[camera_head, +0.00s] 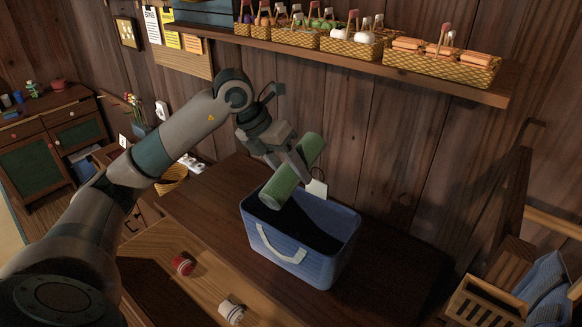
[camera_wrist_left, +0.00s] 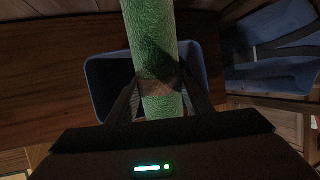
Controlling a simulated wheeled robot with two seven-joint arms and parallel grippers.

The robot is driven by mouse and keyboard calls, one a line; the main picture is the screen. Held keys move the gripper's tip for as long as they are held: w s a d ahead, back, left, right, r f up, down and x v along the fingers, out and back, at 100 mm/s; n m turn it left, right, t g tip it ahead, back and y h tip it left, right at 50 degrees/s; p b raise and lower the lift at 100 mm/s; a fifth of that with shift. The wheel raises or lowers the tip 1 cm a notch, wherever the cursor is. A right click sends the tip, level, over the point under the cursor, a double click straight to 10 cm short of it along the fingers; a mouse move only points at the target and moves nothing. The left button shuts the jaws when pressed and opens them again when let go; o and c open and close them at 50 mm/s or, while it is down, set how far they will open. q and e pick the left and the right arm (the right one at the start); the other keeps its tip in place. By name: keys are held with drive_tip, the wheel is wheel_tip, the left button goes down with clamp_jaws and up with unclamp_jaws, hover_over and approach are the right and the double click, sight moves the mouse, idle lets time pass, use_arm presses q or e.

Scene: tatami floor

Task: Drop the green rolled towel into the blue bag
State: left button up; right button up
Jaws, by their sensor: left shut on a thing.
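The green rolled towel (camera_head: 285,184) is held tilted above the blue bag (camera_head: 291,247) in the head view. My left gripper (camera_head: 296,166) is shut around the middle of the towel. The bag stands upright on the dark wooden table with its dark opening facing up and a pale handle on its front. In the left wrist view the towel (camera_wrist_left: 151,40) runs between the fingers of my left gripper (camera_wrist_left: 160,88), and the bag's rim (camera_wrist_left: 97,70) shows behind it. Whether the towel touches the rim is hard to tell. My right gripper is not in view.
A wall shelf (camera_head: 340,52) with several filled baskets hangs above the table. A wooden rack (camera_head: 497,290) with blue cloth stands at right. The table (camera_head: 392,262) right of the bag is clear.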

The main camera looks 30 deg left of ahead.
use_arm(q)
drive_tip(key=shift+f+b, duration=0.5)
drive_tip(key=shift+f, duration=0.75)
drive_tip(key=o, duration=1.3)
drive_tip(key=shift+c, duration=0.2)
drive_tip(key=shift+r, duration=0.1)
drive_tip(key=shift+s+a+r+b, duration=0.25)
drive_tip(key=shift+r+b, duration=0.1)
drive_tip(key=shift+r, duration=0.2)
drive_tip(key=b+v, duration=0.3)
drive_tip(key=v, duration=1.3)
drive_tip(key=shift+b, duration=0.4)
